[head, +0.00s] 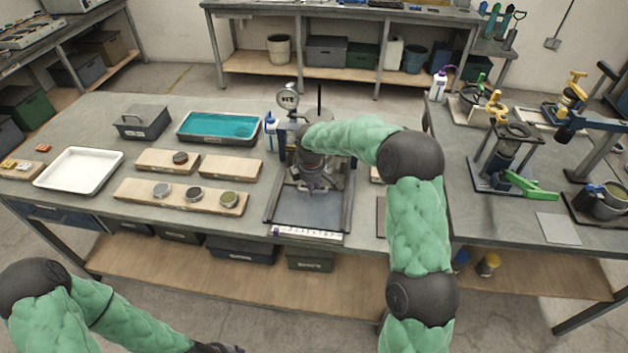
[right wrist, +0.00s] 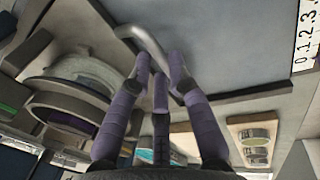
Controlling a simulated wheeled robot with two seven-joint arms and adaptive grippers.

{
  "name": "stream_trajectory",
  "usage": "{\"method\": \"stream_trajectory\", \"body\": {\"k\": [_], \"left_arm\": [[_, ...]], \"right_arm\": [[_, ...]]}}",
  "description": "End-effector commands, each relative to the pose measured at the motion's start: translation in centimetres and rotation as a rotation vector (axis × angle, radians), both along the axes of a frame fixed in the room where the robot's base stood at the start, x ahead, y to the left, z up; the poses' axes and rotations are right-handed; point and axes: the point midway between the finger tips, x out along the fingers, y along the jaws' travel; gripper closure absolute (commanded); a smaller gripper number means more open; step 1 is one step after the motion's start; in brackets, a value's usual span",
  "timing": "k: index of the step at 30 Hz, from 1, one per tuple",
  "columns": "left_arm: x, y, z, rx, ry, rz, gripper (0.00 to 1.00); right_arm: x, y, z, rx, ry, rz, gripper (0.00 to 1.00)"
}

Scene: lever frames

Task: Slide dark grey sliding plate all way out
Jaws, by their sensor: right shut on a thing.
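The dark grey sliding plate (head: 308,210) lies between two dark side rails of a frame on the bench. Its front part shows in the head view, close to the white scale strip (head: 307,235); my right arm hides its rear. My right gripper (head: 318,184) is above the plate. In the right wrist view, the plate (right wrist: 225,42) fills the top, with a bent silver handle (right wrist: 148,44) on it. My right gripper's purple fingers (right wrist: 163,78) are closed around this handle. My left gripper (head: 216,348) is only partly visible at the bottom edge, away from the bench.
A round dial gauge (head: 288,100) stands behind the frame, with a blue-and-white bottle (head: 270,131) beside it. Wooden boards with round pieces (head: 180,196), a white tray (head: 78,170) and a teal-filled tray (head: 218,127) lie left. A clamp stand (head: 505,160) is right.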

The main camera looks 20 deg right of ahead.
Motion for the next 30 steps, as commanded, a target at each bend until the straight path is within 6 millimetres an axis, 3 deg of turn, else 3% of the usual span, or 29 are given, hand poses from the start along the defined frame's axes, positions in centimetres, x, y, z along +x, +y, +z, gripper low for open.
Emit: {"method": "stream_trajectory", "body": {"k": [15,22,30], "left_arm": [[0.0,0.0,-1.3,0.000,0.000,0.000,0.60],[0.0,0.0,-1.5,0.000,0.000,0.000,0.60],[0.0,0.0,-1.6,0.000,0.000,0.000,0.60]], "right_arm": [[-9.5,5.8,-0.1,-0.001,0.003,0.004,1.00],[-11.6,7.1,-0.1,-0.001,0.002,0.002,1.00],[-12.4,7.6,-0.1,0.000,0.004,0.000,1.00]]}}
